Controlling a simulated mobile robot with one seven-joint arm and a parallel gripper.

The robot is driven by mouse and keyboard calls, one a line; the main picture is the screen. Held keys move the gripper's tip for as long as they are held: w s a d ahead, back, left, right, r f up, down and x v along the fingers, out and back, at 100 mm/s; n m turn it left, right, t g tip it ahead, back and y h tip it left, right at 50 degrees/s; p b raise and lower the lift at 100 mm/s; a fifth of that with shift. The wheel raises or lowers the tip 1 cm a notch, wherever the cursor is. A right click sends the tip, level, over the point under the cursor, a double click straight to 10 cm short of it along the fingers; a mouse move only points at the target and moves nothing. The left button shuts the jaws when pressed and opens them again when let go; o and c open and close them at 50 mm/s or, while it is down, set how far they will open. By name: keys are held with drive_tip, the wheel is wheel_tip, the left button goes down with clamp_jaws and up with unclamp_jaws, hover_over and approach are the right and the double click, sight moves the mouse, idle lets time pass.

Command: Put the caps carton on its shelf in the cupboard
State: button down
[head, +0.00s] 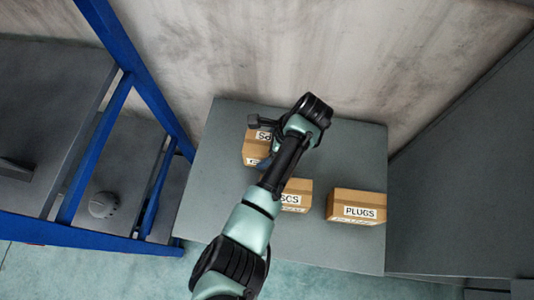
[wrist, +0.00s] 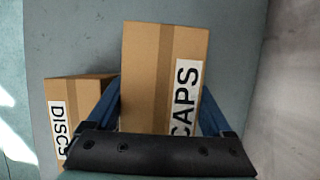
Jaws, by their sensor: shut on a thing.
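The caps carton (wrist: 150,75) is a brown box with a white CAPS label, seen in the wrist view. My gripper (wrist: 160,125) has its blue fingers on either side of it and is shut on it. In the head view the caps carton (head: 254,151) is at the left of the grey table, partly hidden by my gripper (head: 262,150); its label there is only partly readable. I cannot tell whether it rests on the table or is raised. I cannot identify the cupboard in these views.
The discs carton (head: 297,194) and plugs carton (head: 356,205) stand on the grey table (head: 335,250). In the wrist view the discs carton (wrist: 85,92) is close left of the caps carton. A blue-framed rack (head: 118,95) is at left, a grey surface (head: 465,180) at right.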

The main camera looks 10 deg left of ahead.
drive_tip(key=shift+f+b, duration=0.3)
drive_tip(key=shift+f, duration=1.35)
unclamp_jaws()
drive_tip(key=shift+f, duration=0.15)
drive_tip(key=p+v, duration=0.1)
drive_tip(key=v, duration=1.1)
